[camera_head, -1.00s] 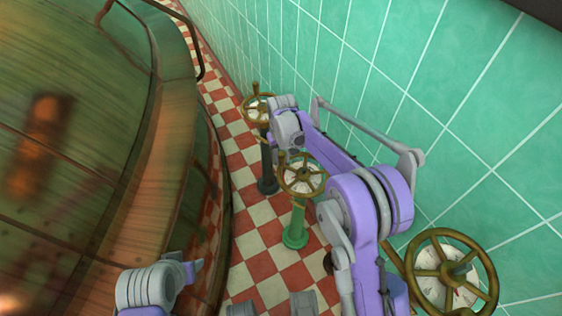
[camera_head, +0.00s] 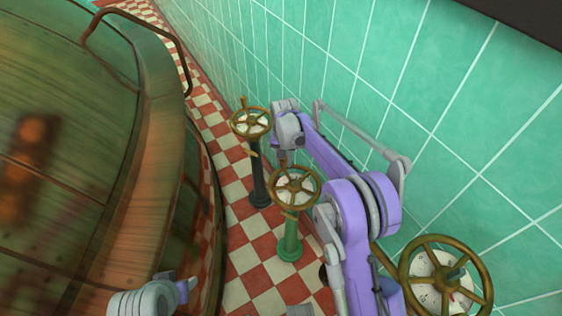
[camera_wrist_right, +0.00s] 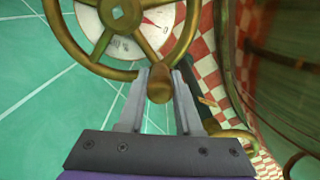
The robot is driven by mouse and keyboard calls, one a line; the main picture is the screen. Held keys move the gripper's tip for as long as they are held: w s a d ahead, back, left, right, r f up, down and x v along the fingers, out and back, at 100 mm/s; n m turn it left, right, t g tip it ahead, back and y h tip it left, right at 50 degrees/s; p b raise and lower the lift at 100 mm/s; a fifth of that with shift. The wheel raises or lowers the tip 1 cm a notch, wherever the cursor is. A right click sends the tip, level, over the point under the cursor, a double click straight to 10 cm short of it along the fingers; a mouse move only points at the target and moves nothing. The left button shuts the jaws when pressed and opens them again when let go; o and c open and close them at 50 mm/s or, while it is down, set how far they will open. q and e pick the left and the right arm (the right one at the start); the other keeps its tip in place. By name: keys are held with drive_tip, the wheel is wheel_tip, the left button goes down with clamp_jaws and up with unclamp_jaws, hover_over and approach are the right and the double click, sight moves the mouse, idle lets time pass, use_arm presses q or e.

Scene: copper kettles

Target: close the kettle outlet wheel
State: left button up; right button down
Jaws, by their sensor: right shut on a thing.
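The brass outlet wheel (camera_head: 293,187) stands on a green pedestal (camera_head: 290,241) between the kettle and the tiled wall. Its white dial with red marks also shows large in the right wrist view (camera_wrist_right: 149,25). My right gripper (camera_wrist_right: 160,84) is shut on the wheel's brass handle knob, which sticks up from the rim. In the head view my right wrist hangs just above that knob, and the fingers are mostly hidden. My left arm's end (camera_head: 183,289) is at the bottom, beside the kettle; its finger opening cannot be made out. The large copper kettle (camera_head: 60,120) fills the left.
A second brass wheel (camera_head: 251,122) stands farther back on a dark pedestal (camera_head: 260,185). A third wheel (camera_head: 447,281) is near, at the bottom right. The green tiled wall (camera_head: 480,130) borders the right. A checkered floor strip (camera_head: 236,196) runs between wall and kettle.

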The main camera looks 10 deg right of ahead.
drive_tip(key=shift+d, duration=0.25)
drive_tip(key=c, duration=0.6)
unclamp_jaws()
drive_tip(key=shift+r, duration=0.1)
wheel_tip(320, 180, up, 10)
drive_tip(key=shift+r+p, duration=0.1)
drive_tip(key=shift+p, duration=0.75)
drive_tip(key=shift+r, duration=0.25)
